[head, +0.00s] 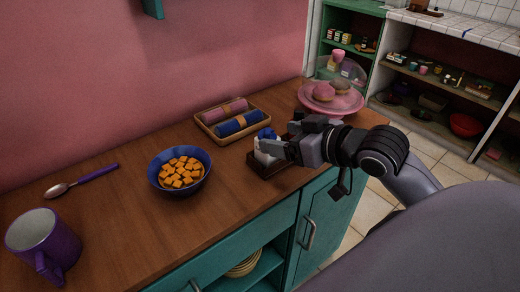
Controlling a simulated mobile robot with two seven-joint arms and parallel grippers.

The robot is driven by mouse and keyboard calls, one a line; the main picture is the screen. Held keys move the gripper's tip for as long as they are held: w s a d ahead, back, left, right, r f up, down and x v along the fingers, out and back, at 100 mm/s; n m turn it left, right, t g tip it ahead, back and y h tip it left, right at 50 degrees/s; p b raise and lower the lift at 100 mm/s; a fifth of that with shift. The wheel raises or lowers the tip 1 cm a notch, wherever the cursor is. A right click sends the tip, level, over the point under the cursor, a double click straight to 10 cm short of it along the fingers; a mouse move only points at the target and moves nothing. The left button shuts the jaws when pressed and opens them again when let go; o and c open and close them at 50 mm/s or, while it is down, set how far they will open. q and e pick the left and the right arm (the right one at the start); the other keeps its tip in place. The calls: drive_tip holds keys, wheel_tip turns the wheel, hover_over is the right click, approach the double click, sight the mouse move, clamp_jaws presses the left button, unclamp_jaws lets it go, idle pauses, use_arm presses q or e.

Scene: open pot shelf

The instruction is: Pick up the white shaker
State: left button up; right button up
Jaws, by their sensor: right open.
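The white shaker (264,157) stands in a small dark wooden holder (260,172) near the counter's front edge in the head view. A blue top (266,132) shows just above it; I cannot tell whether it belongs to this shaker or to another item behind. My right gripper (268,147) reaches in from the right with its fingers at the shaker, covering part of it. It is open. I cannot tell whether a finger touches the shaker. My left gripper is not in view.
A blue bowl of orange cubes (205,183), a spoon (85,181) and a purple mug (65,256) stand to the left. A tray of rolled cloths (206,126) lies behind. A pink stand with donuts (312,102) is behind my right arm. Counter is clear between bowl and holder.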

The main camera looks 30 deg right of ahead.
sight(273, 137)
drive_tip(key=shift+f+x, duration=0.2)
drive_tip(key=shift+x, duration=1.35)
drive_tip(key=shift+f+x, duration=0.2)
drive_tip(key=shift+x, duration=1.3)
drive_tip(key=shift+s+d, duration=0.2)
drive_tip(key=shift+c, duration=0.3)
drive_tip(key=c, duration=1.1)
drive_tip(key=shift+r, duration=0.1)
